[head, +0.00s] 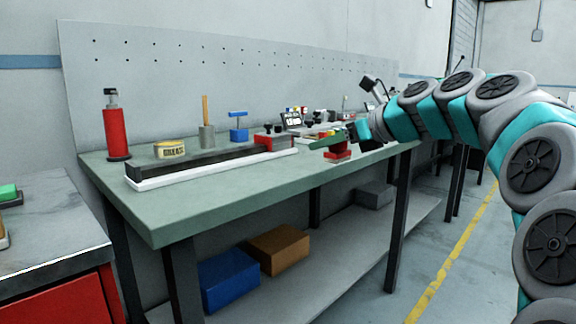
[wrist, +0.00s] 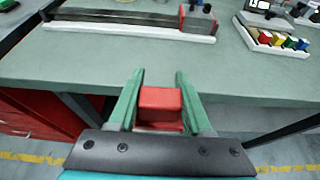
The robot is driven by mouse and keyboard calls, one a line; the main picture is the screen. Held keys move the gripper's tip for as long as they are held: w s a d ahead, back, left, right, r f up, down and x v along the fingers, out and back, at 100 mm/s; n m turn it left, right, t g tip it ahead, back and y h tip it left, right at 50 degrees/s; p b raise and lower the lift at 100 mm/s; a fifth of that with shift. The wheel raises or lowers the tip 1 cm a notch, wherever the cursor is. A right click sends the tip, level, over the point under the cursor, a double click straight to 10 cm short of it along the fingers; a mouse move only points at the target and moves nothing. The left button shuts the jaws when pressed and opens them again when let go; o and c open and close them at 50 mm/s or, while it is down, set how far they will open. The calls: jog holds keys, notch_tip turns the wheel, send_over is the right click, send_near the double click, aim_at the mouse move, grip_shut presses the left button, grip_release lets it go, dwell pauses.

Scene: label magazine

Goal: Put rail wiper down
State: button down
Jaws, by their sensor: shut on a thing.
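My gripper (head: 328,144) reaches in from the right over the bench's front edge. Its green fingers, seen in the wrist view (wrist: 159,84), are shut on a red block, which I take to be the rail wiper (wrist: 159,104). The wiper (head: 338,153) also shows below the fingers in the head view. I cannot tell whether its underside touches the bench. The green-grey bench top (head: 200,205) is bare in front of the wiper and to its left. A dark rail (head: 195,162) on a white base lies farther back, with a red carriage (head: 272,143) at its right end.
A red bottle (head: 115,132), a grease tin (head: 170,150), a grey cup with a wooden handle (head: 207,138) and a blue stand (head: 238,128) line the back. A tray of coloured blocks (wrist: 275,40) is at right. Blue (head: 230,280) and brown (head: 279,250) boxes sit below.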

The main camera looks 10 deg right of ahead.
send_over(289, 165)
jog(key=s, duration=0.1)
jog(key=shift+d+f, duration=0.2)
jog(key=shift+f, duration=0.5)
jog(key=shift+w+a, duration=0.25)
jog(key=shift+w, duration=0.3)
jog(key=shift+w+f, duration=0.15)
jog(key=shift+f+b, duration=0.35)
jog(key=shift+f, duration=1.25)
jog(key=shift+c, duration=1.7)
grip_release()
jog(key=shift+f, duration=0.1)
